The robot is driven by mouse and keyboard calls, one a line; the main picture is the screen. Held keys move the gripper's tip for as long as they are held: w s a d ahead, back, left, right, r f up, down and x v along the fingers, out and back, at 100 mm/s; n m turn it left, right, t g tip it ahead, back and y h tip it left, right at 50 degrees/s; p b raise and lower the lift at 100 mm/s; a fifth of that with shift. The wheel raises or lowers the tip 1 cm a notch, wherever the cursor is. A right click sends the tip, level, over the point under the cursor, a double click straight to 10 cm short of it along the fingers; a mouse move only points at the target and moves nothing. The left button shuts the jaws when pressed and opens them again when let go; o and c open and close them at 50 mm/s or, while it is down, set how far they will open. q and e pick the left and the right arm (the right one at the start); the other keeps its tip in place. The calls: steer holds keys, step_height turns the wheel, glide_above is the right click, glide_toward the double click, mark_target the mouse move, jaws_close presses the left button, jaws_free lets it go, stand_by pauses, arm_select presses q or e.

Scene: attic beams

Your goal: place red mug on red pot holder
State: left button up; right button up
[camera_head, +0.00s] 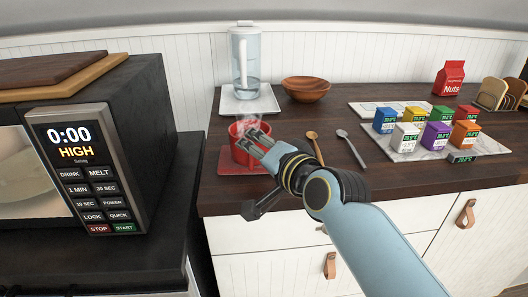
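The red mug (237,132) stands upright at the left end of the dark wooden counter, and faint steam shows above it. The red pot holder (238,168) lies flat there, and the mug appears to stand on it. My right gripper (254,141) reaches in from the lower right. Its dark fingers overlap the mug's front and right side and hide part of it. I cannot tell whether the fingers touch or grip the mug. My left gripper is not in view.
A glass pitcher (245,60) stands on a white board behind the mug, with a wooden bowl (306,88) to its right. Two spoons (350,147) lie right of my gripper. Several small boxes (436,136) stand farther right. A microwave (75,165) is at left.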

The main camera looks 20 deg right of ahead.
steer(key=v, duration=1.2)
steer(key=s+d+f+n+g+h, duration=0.1)
steer(key=s+f+n+g, duration=0.2)
steer(key=f, duration=0.9)
steer(key=s+d+f+g, duration=0.15)
steer(key=s+f, duration=0.35)
steer(key=f, duration=0.7)
steer(key=s+d+f+n+g+h, duration=0.1)
steer(key=s+f+n+g, duration=0.2)
steer(key=f, duration=0.9)
steer(key=s+d+f+n+g, duration=0.1)
steer(key=s+d+f+g, duration=0.15)
steer(key=s+f, duration=0.45)
steer(key=s+d+f+n+g+h, duration=0.1)
steer(key=s+d+f+n+g, duration=0.2)
steer(key=s, duration=0.9)
steer(key=s+d+f+g, duration=0.1)
steer(key=s+d+f, duration=0.1)
steer(key=s+f, duration=0.55)
steer(key=shift+g, duration=0.3)
steer(key=f+b, duration=0.1)
steer(key=b, duration=0.1)
steer(key=s+f+b, duration=0.1)
steer(key=f+b, duration=0.1)
steer(key=s+f+b, duration=0.1)
steer(key=b, duration=0.1)
steer(key=shift+s+f+b, duration=0.15)
steer(key=shift+f+b, duration=0.15)
